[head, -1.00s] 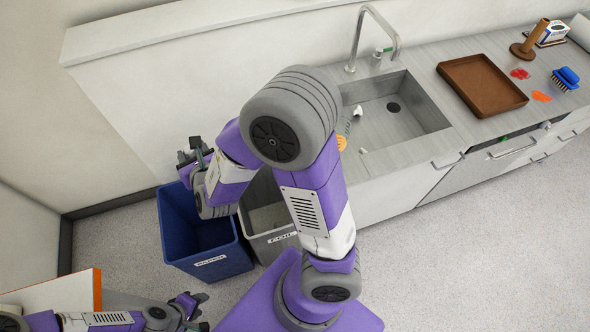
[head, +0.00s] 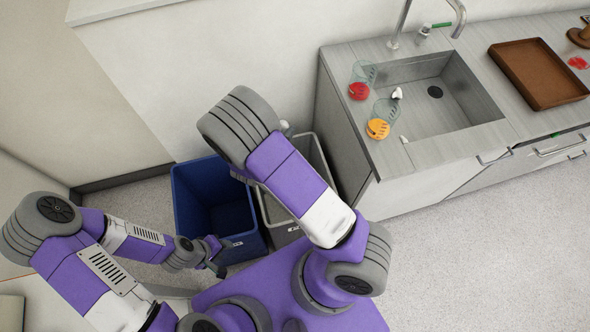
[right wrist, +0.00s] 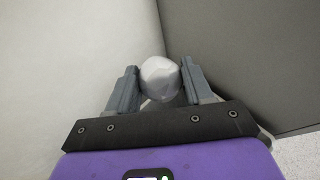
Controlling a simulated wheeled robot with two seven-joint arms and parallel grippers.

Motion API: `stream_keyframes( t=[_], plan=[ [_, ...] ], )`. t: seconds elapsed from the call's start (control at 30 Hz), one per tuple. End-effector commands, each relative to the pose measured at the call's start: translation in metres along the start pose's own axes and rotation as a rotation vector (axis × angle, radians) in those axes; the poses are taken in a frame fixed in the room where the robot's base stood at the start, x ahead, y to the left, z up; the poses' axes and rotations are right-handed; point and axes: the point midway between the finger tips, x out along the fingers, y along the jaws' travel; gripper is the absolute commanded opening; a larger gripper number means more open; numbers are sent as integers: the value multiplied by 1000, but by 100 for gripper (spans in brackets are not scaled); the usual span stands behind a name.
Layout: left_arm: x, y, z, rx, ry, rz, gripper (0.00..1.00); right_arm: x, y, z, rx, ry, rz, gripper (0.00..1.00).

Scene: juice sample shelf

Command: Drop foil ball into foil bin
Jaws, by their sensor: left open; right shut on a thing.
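The foil ball (right wrist: 160,78) is a pale, faceted ball in the right wrist view, between the two grey fingers of my right gripper (right wrist: 158,88), which is shut on it. In the head view my right arm hides most of that gripper. My left gripper (head: 217,258) is open and empty, low at the front of the blue bin.
The blue paper bin (head: 185,190) stands left of the foil bin. The sink counter (head: 350,55) rises to the right, with clear cups, a red and an orange item by the sink (head: 440,90). A brown tray (head: 535,75) lies further right. The floor at front right is clear.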

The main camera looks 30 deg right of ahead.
Motion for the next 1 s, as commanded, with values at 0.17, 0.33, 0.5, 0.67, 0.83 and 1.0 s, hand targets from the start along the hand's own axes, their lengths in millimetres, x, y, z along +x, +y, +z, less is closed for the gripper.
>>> stream_keyframes(
  t=[0.17,0.33,0.5,0.67,0.83,1.0],
  plan=[
    [36,-13,-2,0,0,0,43,36,-18,-83,82,-5,-211,22],
    [56,-21,-3,0,0,0,43,56,-34,-143,147,-2,-364,22],
    [67,-25,-3,0,0,0,43,65,-44,-177,184,0,-446,22],
    [70,-26,-3,1,0,0,43,68,-47,-188,193,2,-468,22],
    [80,-30,-4,1,1,0,43,73,-47,-200,192,2,-469,22],
    [96,-36,-4,1,0,0,43,81,-48,-219,191,2,-469,22]
  ],
)
